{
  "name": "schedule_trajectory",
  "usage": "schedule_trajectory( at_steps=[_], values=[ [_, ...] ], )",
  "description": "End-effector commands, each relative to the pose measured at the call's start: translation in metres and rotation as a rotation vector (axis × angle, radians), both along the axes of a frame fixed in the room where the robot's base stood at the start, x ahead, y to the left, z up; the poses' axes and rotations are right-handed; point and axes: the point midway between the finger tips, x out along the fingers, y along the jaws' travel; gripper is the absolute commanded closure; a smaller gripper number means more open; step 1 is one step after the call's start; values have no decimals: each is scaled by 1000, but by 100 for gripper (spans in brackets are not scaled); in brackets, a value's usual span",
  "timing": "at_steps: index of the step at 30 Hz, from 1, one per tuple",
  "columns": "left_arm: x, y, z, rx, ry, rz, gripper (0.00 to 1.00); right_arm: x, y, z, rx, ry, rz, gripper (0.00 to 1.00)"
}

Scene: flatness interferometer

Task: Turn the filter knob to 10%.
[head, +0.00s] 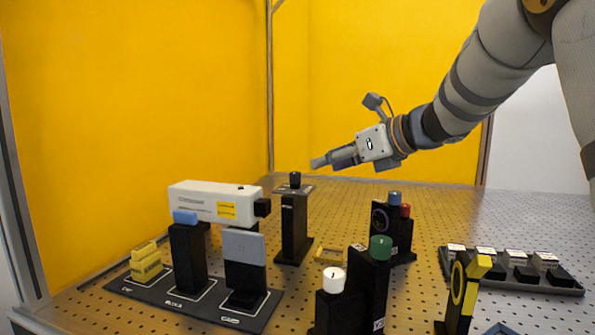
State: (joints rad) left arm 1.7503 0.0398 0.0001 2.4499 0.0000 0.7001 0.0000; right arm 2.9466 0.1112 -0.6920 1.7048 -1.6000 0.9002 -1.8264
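No label I can read names the filter knob. A black knob (295,180) tops a dark post with a small marked plate under it. A white knob (334,279) with a dark mark on top and a green knob (380,247) sit on black posts at the front. A blue knob (394,198) and a red knob (405,211) sit on a post behind them. My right gripper (316,163) hangs in the air above and right of the black knob in the picture, apart from it. Its fingers look together and empty. My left gripper is out of view.
A white laser-like box (215,203) rests on black posts at left, beside a grey panel (244,258) and yellow blocks (146,262). A yellow-ringed stand (459,284) is at front right. A black rack (515,275) lies at right. The perforated table (440,220) is bare behind it.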

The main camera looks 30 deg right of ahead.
Motion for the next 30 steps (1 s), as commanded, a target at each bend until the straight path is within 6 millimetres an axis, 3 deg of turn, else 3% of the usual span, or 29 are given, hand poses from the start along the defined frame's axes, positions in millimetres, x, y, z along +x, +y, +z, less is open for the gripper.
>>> schedule_trajectory(
  at_steps=[6,12,16,24,30],
  values=[
    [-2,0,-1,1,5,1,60,50,12,-24,2,4,1,59],
    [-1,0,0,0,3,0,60,86,21,-38,1,1,1,59],
    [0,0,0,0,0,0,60,97,24,-42,2,0,-1,59],
    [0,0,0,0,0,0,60,99,24,-43,3,1,-1,59],
    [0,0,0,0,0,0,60,99,24,-43,2,0,-1,100]
  ],
)
